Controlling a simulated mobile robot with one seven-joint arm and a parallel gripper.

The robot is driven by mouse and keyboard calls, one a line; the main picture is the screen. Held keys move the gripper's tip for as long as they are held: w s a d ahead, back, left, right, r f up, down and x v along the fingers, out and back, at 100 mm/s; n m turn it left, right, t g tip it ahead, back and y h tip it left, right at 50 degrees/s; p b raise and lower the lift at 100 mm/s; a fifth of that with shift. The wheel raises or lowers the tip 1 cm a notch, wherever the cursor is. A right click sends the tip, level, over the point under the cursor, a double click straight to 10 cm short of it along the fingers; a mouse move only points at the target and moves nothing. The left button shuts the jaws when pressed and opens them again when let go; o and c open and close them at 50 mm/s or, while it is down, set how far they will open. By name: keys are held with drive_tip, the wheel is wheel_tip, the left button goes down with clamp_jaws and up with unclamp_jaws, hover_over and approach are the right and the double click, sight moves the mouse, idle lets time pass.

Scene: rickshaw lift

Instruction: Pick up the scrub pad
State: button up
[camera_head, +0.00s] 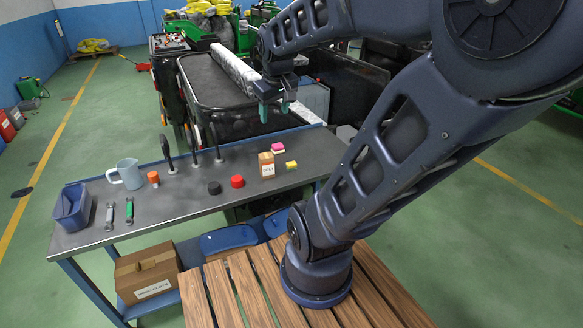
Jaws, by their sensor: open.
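Two small blocks near the right end of the grey workbench (215,180) look like pads: a pink one with a pale lower layer (278,148) and a smaller yellow one (291,165). I cannot tell from their looks which is the scrub pad. My gripper (274,110) hangs above and behind them in the picture, clear of the bench top, with its teal fingers pointing down. It is open and nothing shows between the fingers.
A labelled cardboard box (267,165) stands just left of the yellow block. A mug (128,174), an orange piece (153,178), upright dark-handled tools (167,153), wrenches (110,215) and a blue bin (73,207) occupy the left.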

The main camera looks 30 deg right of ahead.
drive_tip(key=w+d+f+n+g, duration=0.1)
drive_tip(key=w+d+f+n, duration=0.3)
drive_tip(key=w, duration=0.5)
drive_tip(key=n+g, duration=0.3)
drive_tip(key=n, duration=0.8)
hover_over(291, 163)
wheel_tip(291, 163, down, 26)
drive_tip(key=shift+y, duration=0.3)
drive_tip(key=f, duration=0.4)
drive_tip(key=shift+a+f, duration=0.25)
drive_tip(key=shift+f, duration=0.05)
drive_tip(key=shift+d+f, duration=0.2)
drive_tip(key=shift+f, duration=1.2)
drive_tip(key=shift+d+f, duration=0.15)
drive_tip(key=shift+f, duration=1.25)
drive_tip(key=c, duration=1)
drive_tip(key=shift+r, duration=0.15)
drive_tip(key=shift+c, duration=0.2)
